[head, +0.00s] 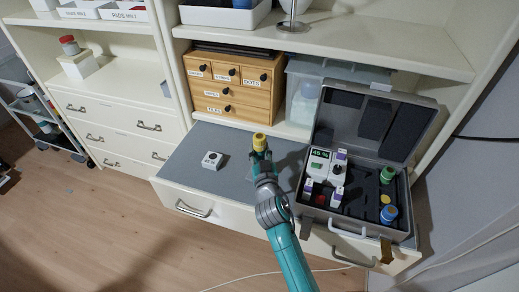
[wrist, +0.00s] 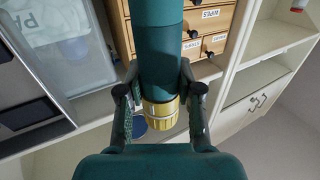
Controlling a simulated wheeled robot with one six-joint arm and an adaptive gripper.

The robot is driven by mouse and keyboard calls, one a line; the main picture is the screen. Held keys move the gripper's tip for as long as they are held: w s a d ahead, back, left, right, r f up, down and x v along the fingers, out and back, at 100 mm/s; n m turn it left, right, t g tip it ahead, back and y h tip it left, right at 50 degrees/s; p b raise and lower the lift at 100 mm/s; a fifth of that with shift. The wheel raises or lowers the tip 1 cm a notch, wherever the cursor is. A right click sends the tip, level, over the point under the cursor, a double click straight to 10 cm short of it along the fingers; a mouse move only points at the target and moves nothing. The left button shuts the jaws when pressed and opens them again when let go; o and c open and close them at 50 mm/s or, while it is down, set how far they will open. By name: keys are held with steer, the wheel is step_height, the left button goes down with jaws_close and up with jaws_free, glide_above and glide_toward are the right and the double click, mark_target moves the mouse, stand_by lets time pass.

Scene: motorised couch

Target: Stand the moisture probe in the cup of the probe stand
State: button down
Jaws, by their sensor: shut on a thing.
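My gripper (head: 261,157) is shut on a probe-like thing above the grey drawer top. In the head view its yellow end (head: 260,142) shows between the fingers. In the wrist view, which is upside down, the gripper (wrist: 160,112) clasps it by a yellow ribbed collar (wrist: 160,117), and a thick dark teal body (wrist: 160,45) runs from it. I take this to be the moisture probe; its far end is out of frame. A small white block with a dark round spot (head: 212,160), perhaps the probe stand, sits on the drawer top, left of and apart from my gripper.
A wooden drawer box (head: 235,85) and a clear tub (head: 303,100) stand at the back. The drawer top (head: 185,180) is free at left.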

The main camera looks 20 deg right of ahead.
mark_target(260, 143)
steer(key=shift+f, duration=0.45)
steer(key=c, duration=0.7)
jaws_free()
steer(key=shift+r, duration=3)
